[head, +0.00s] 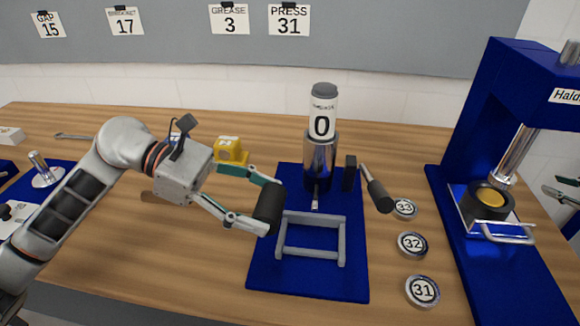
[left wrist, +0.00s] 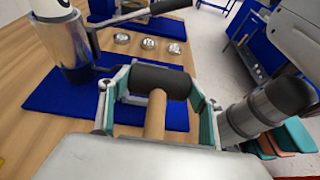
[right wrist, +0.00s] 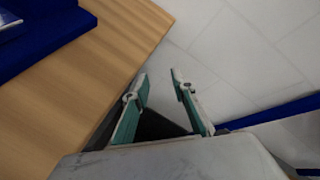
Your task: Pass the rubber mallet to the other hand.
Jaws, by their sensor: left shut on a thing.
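The rubber mallet has a black cylindrical head (head: 268,204) and a light wooden handle (left wrist: 155,115). In the left wrist view the head (left wrist: 160,79) lies across between the fingertips, and the handle runs back toward the palm. My right gripper (right wrist: 161,78) is open and empty. It shows partly at the right edge of the head view (head: 568,191), beyond the blue press and away from the mallet.
A blue mat (head: 308,284) holds a grey frame (head: 312,218) and a metal cylinder device (head: 320,155) with a black-handled lever (head: 377,190). Labelled round tins (head: 412,244) stand beside it. A blue press (head: 455,150) stands between that area and my right gripper.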

